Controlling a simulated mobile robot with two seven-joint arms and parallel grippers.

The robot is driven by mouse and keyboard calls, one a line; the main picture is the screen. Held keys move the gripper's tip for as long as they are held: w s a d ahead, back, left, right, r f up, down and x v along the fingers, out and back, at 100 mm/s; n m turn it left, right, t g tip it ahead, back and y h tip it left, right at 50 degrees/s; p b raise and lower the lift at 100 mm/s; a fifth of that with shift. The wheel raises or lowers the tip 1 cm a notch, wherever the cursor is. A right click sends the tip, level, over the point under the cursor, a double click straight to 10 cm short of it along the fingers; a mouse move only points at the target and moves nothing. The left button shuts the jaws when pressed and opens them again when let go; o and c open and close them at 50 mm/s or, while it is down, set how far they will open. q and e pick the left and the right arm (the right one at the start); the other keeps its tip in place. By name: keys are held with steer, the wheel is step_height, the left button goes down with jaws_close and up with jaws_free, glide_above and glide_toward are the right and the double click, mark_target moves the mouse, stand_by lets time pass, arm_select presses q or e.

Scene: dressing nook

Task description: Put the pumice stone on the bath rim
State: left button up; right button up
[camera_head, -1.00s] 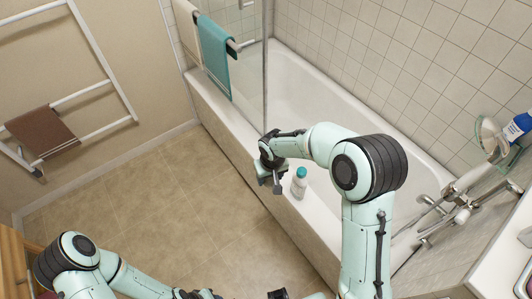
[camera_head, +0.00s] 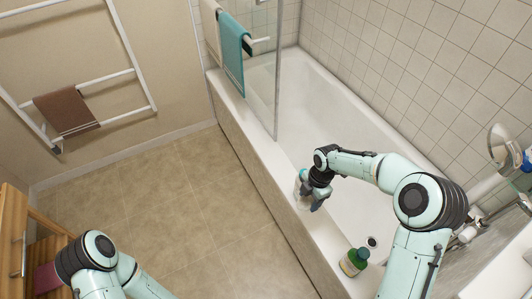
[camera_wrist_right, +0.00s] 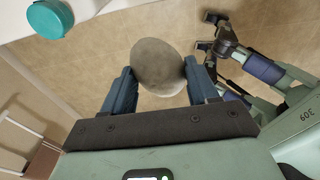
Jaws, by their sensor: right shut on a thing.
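The grey, rounded pumice stone (camera_wrist_right: 158,67) is between the two fingers of my right gripper (camera_wrist_right: 160,80), which is shut on it. In the head view my right gripper (camera_head: 316,203) is at the bath's near rim (camera_head: 243,115), beside a white bottle with a teal cap (camera_head: 301,184) that it partly covers. The stone cannot be made out in the head view. In the wrist view floor shows behind the stone. My left gripper (camera_wrist_right: 208,32) shows small in the wrist view, its fingertips apart; it is out of the head view.
The teal cap also shows in the wrist view (camera_wrist_right: 50,18). A glass screen (camera_head: 262,90) with a teal towel (camera_head: 234,50) stands farther along the bath. The rim between screen and white bottle is clear.

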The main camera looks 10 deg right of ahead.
mark_target(320, 228)
steer(key=d+f+n+b, duration=0.1)
steer(key=d+n, duration=0.2)
steer(key=n, duration=0.5)
steer(key=s+d+f+n+g+h+b, duration=0.1)
steer(key=d+n, duration=0.3)
steer(key=n, duration=0.4)
steer(key=shift+d+f+b, duration=0.15)
steer(key=shift+d+b, duration=0.15)
steer(key=shift+b, duration=0.25)
step_height(320, 228, down, 20)
steer(key=b, duration=0.3)
steer(key=shift+b, duration=0.3)
steer(key=shift+f, duration=0.2)
steer(key=o, duration=1.1)
steer(key=shift+c, duration=0.2)
steer(key=shift+r, duration=0.1)
